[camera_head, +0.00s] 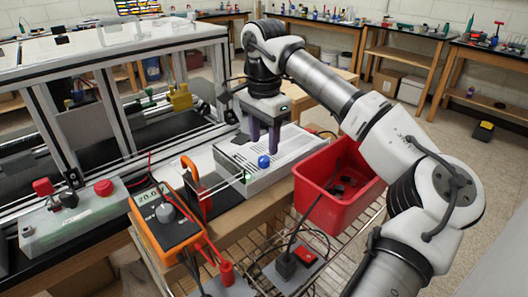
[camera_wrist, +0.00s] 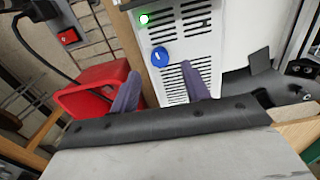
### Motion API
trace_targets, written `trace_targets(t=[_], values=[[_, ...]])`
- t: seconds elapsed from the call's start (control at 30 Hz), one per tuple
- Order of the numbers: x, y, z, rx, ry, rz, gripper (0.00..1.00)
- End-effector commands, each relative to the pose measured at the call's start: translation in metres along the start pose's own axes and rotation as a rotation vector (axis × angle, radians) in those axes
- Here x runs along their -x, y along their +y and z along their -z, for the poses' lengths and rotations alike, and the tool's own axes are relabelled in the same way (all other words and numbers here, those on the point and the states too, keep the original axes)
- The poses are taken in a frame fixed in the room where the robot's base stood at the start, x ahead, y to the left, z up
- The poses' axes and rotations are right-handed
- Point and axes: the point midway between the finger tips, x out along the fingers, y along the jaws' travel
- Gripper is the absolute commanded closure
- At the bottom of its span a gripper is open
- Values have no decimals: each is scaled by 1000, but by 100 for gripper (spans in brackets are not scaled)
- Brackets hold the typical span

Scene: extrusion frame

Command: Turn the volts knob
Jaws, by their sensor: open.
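A blue round knob (camera_head: 264,162) sits on the front face of a white vented power supply box (camera_head: 232,158). A lit green light (camera_head: 247,177) is to its left. In the wrist view the blue knob (camera_wrist: 159,57) is beyond the fingertips, on the white panel with slots. No label on the knob can be read. My gripper (camera_head: 263,148) points down above the box, just behind the knob. In the wrist view its two purple fingers (camera_wrist: 158,85) are apart with nothing between them, and the knob lies past the gap.
A red bin (camera_head: 330,210) stands right of the box, close to my gripper. An orange multimeter (camera_head: 165,219) with leads stands at the left. A grey switch box with a red button (camera_head: 104,188) and the extrusion frame (camera_head: 120,100) are farther left.

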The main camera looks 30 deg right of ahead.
Motion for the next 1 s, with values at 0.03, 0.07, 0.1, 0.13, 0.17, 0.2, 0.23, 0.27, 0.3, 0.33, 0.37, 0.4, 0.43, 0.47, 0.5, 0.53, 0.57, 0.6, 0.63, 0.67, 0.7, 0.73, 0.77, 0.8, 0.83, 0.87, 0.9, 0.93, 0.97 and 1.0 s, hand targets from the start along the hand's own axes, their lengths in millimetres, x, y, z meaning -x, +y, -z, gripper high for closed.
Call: trace_targets(t=[0.03,0.07,0.1,0.13,0.17,0.2,0.23,0.27,0.3,0.33,0.37,0.4,0.43,0.47,0.5,0.53,0.57,0.6,0.63,0.67,0.7,0.73,0.77,0.8,0.83,0.87,0.9,0.93,0.97,1.0], values=[[12,-1,0,-1,4,4,53],[20,-1,0,-2,4,3,53],[29,-1,0,-2,3,3,53],[36,-1,0,-2,3,4,53],[43,-1,-1,-1,3,3,53],[52,-1,0,-1,3,3,53],[57,-1,0,-1,3,3,53],[63,-1,0,-2,2,2,53],[70,0,-1,-1,1,3,53],[75,0,0,-2,3,2,53],[79,0,0,-2,3,2,53],[83,0,0,-1,3,1,53],[86,0,0,-1,2,1,53],[88,0,0,-1,2,1,53],[90,0,0,-1,1,1,53],[91,0,0,0,1,1,53],[92,0,0,0,1,1,53],[93,0,0,0,1,1,53],[93,0,0,0,0,1,53],[93,0,0,0,0,1,53],[93,0,0,0,0,1,53],[93,0,0,0,0,1,53],[93,0,0,0,0,1,53],[93,0,0,0,0,1,53],[93,0,0,0,0,1,53],[93,0,0,0,0,1,53],[93,0,0,0,0,1,53],[93,0,0,0,0,1,53],[93,0,0,0,0,1,53],[93,0,0,0,0,1,53]])
